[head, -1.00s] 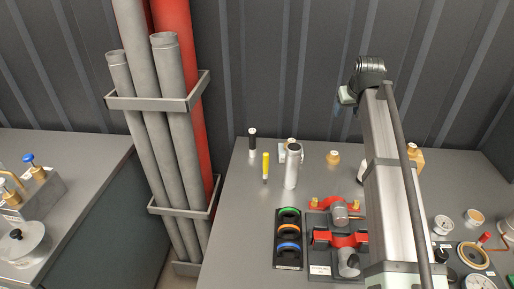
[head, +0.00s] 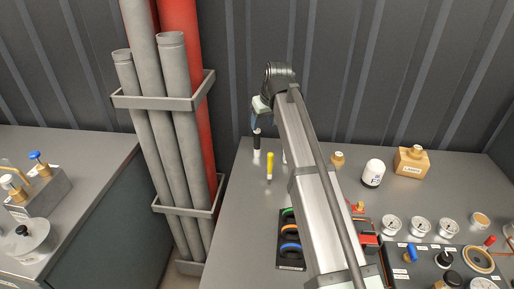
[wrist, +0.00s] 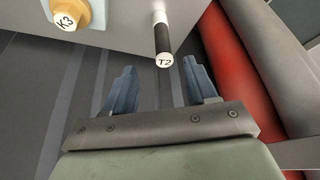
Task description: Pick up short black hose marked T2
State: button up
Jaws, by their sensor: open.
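The short black hose (head: 256,139) stands upright near the back left of the grey table in the head view. In the wrist view the hose (wrist: 163,42) shows its white end marked T2 facing the camera. My gripper (wrist: 158,66) is open and empty, with one blue finger to each side of the T2 end in the picture. I cannot tell how far the fingertips are from it. In the head view my gripper (head: 260,118) is just above the hose, partly hidden by my wrist.
A yellow marker-like piece (head: 269,166) stands in front of the hose. A brass piece marked K3 (wrist: 68,18) shows in the wrist view. Grey pipes (head: 172,130) and a red pipe (head: 203,150) stand left of the table. The ribbed wall (head: 340,70) is close behind.

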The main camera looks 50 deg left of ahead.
aim_at(258, 131)
jog(key=shift+a+x, duration=0.2)
jog(key=shift+x, duration=2.2)
jog(key=shift+a+x, duration=0.2)
jog(key=shift+x, duration=2.25)
jog(key=shift+s+r, duration=0.1)
jog(key=shift+r, duration=0.05)
jog(key=shift+c, duration=0.4)
grip_shut()
